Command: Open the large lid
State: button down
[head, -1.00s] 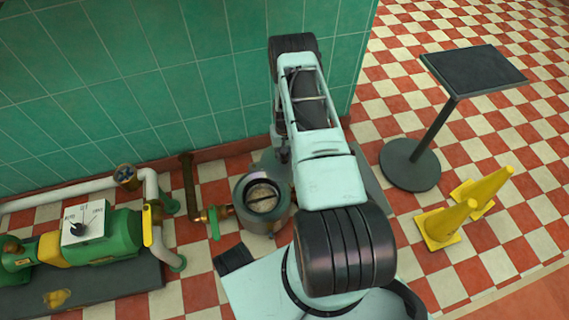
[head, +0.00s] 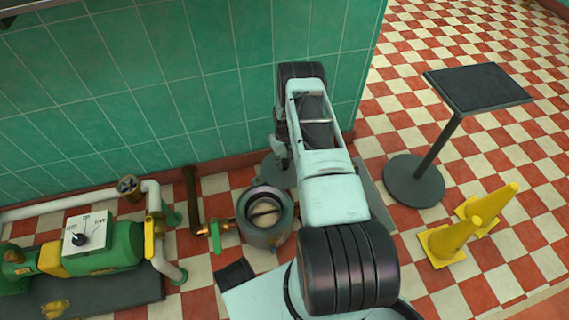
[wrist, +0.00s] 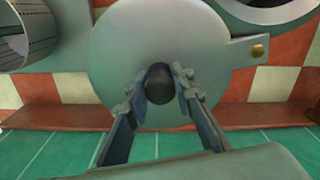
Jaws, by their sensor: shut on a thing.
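The large lid (wrist: 115,60) shows in the wrist view as a broad, pale grey-green round disc facing the camera. A dark round knob (wrist: 160,82) stands out from it. My gripper (wrist: 162,84) has its two fingers closed on either side of this knob. Part of the disc is hidden behind the fingers. In the head view my own arm hides the knob and most of what lies beneath the gripper, near the foot of the green wall.
A round grey vessel (head: 267,234) stands left of my arm, joined to a copper pipe. A green pump (head: 110,248) sits at lower left. A dark-topped stand (head: 478,86) and yellow cones (head: 452,240) are at right. The green wall (head: 190,90) is close behind the arm.

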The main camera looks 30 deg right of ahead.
aim_at(284, 160)
jog(key=shift+w, duration=0.1)
jog(key=c, duration=1.8)
grip_release()
jog(key=shift+o, duration=0.2)
jog(key=shift+r, duration=0.1)
notch_tip(284, 160, up, 12)
